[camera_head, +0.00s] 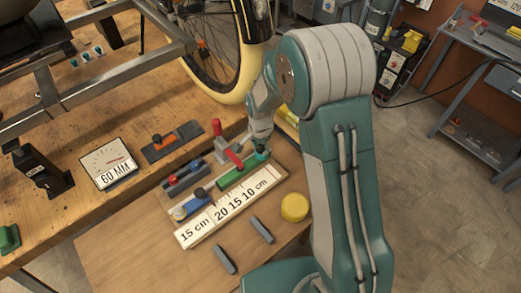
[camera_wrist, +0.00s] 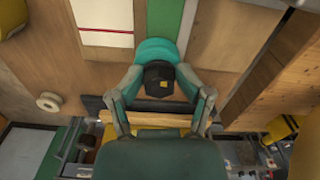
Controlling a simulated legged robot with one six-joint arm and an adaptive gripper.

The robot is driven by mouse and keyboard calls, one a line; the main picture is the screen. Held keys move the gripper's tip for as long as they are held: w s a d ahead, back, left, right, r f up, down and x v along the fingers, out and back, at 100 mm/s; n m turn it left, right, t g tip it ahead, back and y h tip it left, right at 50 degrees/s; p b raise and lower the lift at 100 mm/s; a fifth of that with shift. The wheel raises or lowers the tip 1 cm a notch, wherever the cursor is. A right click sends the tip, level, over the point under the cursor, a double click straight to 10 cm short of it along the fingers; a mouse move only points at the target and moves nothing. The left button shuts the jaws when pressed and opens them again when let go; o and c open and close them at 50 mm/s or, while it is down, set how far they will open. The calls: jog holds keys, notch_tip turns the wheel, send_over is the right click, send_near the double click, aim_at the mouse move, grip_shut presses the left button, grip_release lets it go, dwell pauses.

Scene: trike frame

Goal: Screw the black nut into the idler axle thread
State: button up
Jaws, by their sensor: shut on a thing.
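My gripper (camera_head: 262,148) is down at the far right end of the green strip (camera_head: 236,174) on the low board, beside the red clamp handle. In the wrist view, my gripper's fingertips (camera_wrist: 159,76) are closed on both sides of a black six-sided nut (camera_wrist: 158,88). The nut is against a round teal piece (camera_wrist: 155,49); whether it is seated on it or only above it I cannot tell. In the head view the nut is too small and covered to make out. I cannot clearly identify the idler axle thread in either view.
A red-handled toggle clamp (camera_head: 226,147) stands just left of my gripper. A white ruler strip (camera_head: 231,208), a blue holder (camera_head: 191,207) and a yellow round piece (camera_head: 294,207) are nearby. The trike's wheel (camera_head: 222,45) and frame (camera_head: 107,85) are behind, on the wooden bench.

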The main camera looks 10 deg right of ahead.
jog(key=shift+n, duration=0.8)
jog(key=shift+n, duration=0.9)
jog(key=shift+n, duration=0.8)
jog(key=shift+n, duration=0.9)
